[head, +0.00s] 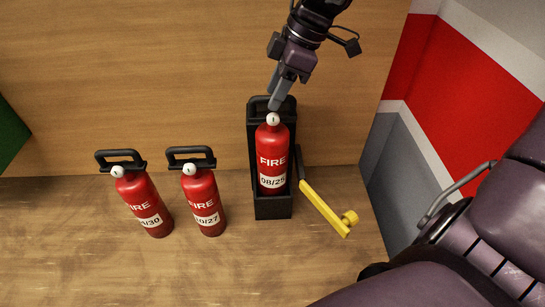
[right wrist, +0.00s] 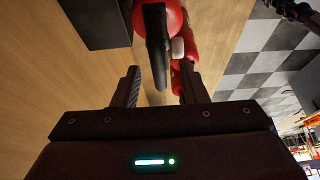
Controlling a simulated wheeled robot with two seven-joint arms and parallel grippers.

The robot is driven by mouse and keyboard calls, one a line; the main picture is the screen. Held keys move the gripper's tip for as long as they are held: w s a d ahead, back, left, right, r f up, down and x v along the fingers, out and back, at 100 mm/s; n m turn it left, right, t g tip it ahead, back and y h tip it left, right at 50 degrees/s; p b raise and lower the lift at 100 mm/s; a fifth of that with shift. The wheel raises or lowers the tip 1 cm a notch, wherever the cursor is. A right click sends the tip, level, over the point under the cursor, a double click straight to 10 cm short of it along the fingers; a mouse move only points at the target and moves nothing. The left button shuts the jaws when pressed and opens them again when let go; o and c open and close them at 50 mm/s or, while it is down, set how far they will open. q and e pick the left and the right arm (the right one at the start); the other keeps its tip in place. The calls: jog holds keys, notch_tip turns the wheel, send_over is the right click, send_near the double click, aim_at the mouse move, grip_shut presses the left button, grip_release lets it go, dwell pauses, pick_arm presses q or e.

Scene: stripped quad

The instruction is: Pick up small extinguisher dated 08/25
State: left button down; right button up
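The small red extinguisher labelled 08/25 (head: 272,160) stands upright in a black wall bracket (head: 272,208) in the head view. Its black handle is at the top rear, partly covered by my right gripper (head: 282,92), which comes down from above. In the right wrist view, my right gripper (right wrist: 160,86) has its fingers apart. A black handle (right wrist: 157,45) lies between and just beyond the fingertips, with a red body (right wrist: 171,17) behind it. Contact cannot be told. My left gripper is not in view.
Two similar red extinguishers stand to the left, one labelled 10/27 (head: 204,203), the other ending in 5/30 (head: 144,203). A wooden wall is behind; a red and grey wall (head: 412,150) is at right.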

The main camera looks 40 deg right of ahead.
jog(key=shift+x, duration=1.3)
jog(key=shift+d, duration=0.1)
grip_shut()
jog(key=shift+w+r, duration=0.15)
